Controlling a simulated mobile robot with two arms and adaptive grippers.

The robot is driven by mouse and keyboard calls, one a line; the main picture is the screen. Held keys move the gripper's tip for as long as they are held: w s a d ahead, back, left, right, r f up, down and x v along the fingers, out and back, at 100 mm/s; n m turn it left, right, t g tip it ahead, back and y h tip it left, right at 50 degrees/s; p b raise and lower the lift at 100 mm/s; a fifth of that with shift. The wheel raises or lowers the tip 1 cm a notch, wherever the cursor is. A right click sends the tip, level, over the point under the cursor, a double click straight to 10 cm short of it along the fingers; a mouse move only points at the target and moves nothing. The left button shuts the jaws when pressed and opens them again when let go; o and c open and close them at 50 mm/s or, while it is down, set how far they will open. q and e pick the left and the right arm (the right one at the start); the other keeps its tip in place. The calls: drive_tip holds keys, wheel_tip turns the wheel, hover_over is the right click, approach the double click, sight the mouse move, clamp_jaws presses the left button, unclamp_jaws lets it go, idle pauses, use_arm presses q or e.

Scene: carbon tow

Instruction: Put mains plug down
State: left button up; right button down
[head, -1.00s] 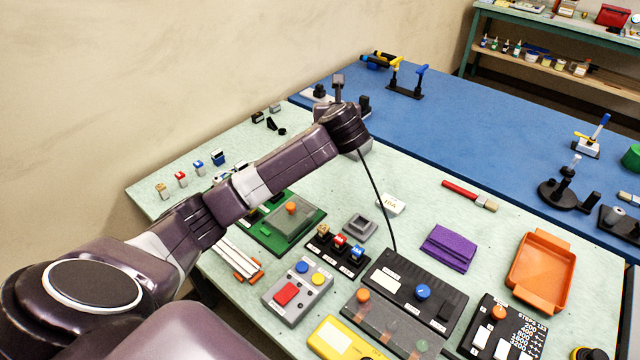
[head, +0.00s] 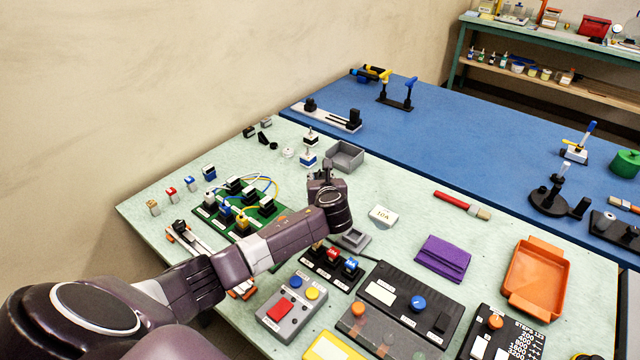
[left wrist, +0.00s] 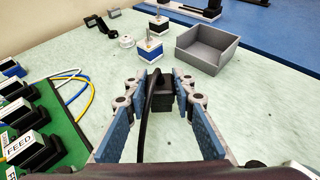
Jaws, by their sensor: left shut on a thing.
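The black mains plug (left wrist: 162,98) is between the blue-padded fingers of my left gripper (left wrist: 160,82) in the left wrist view. My left gripper is shut on it, and a black cable runs from it back towards the camera. In the head view my left gripper (head: 325,172) is low over the pale green bench (head: 400,190), with the plug hardly distinguishable there. I cannot tell whether the plug touches the surface. My right gripper is not in view.
A green board (left wrist: 60,140) with wired black connectors is to the left. A black control box (head: 400,295), grey button box (head: 290,305) and purple cloth (head: 443,258) lie nearer.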

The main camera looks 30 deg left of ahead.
use_arm(q)
drive_tip(key=shift+f, duration=1.3)
drive_tip(key=shift+f, duration=0.15)
drive_tip(key=o, duration=1.1)
drive_tip(key=shift+r, duration=0.25)
drive_tip(key=v, duration=1.2)
drive_tip(key=shift+p, duration=0.3)
